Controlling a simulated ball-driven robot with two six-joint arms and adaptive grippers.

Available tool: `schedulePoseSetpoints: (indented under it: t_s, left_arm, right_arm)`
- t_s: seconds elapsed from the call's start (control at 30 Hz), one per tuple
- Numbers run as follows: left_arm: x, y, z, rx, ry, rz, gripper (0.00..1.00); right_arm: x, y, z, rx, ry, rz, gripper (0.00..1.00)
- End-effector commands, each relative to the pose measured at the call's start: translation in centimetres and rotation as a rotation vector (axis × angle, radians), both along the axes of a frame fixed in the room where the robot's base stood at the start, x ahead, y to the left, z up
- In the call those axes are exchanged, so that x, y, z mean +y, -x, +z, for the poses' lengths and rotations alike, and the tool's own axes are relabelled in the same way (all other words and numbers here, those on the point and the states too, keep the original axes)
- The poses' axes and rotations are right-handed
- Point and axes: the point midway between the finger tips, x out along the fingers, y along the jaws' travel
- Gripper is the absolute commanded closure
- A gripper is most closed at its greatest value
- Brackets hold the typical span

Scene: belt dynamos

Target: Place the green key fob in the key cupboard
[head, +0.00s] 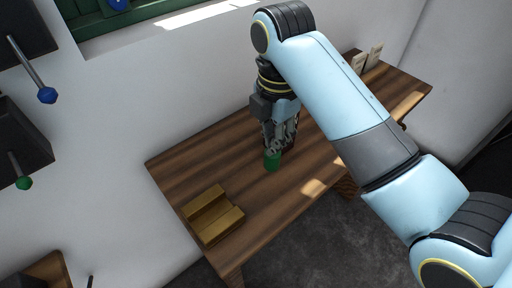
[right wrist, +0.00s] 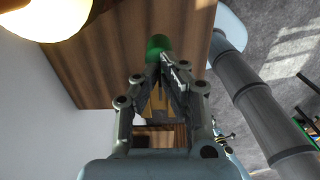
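The green key fob (head: 272,161) is a small green cylinder at the fingertips of my right gripper (head: 274,148), over the wooden table. In the right wrist view the fob (right wrist: 157,44) shows at the tips of the right gripper (right wrist: 159,66), whose fingers come together at its near end. They look shut on it. I cannot tell whether the fob touches the table. A green-framed recess (head: 98,22) in the wall at the top left may be the key cupboard; it is cut off by the picture edge. My left gripper is not in view.
A brass-coloured stepped block (head: 212,214) lies on the near left of the wooden table (head: 180,165). Pale cards (head: 366,58) stand at its far end. Dark wall boxes at the left carry rods with a blue ball (head: 46,95) and a green ball (head: 24,183).

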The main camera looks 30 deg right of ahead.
Motion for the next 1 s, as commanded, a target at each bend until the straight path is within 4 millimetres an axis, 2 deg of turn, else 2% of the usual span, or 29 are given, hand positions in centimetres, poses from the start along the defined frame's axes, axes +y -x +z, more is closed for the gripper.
schedulePoseSetpoints:
  t_s: [0.1,0.23,0.33,0.5,0.6,0.93,1.0]
  left_arm:
    - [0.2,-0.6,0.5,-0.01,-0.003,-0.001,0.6]
    - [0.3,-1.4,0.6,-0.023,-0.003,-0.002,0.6]
    - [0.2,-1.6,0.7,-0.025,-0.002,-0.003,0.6]
    - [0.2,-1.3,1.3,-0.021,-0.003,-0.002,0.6]
    - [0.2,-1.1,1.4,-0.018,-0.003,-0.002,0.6]
    - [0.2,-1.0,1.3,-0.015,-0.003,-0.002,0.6]
    - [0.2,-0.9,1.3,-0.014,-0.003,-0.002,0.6]
  right_arm:
    - [0.9,-2.3,-1.2,0.0,0.0,0.0,1.0]
    - [1.3,-3.5,-2.1,0.0,0.0,0.0,1.0]
    - [1.4,-3.8,-2.7,0.002,0.001,0.0,1.0]
    - [1.4,-3.7,-5.3,0.003,0.001,0.001,1.0]
    - [1.4,-3.8,-6.2,0.001,0.001,0.0,1.0]
    - [1.4,-3.8,-6.5,0.0,0.001,0.0,1.0]
    - [1.4,-3.8,-6.6,-0.001,0.001,0.0,0.91]
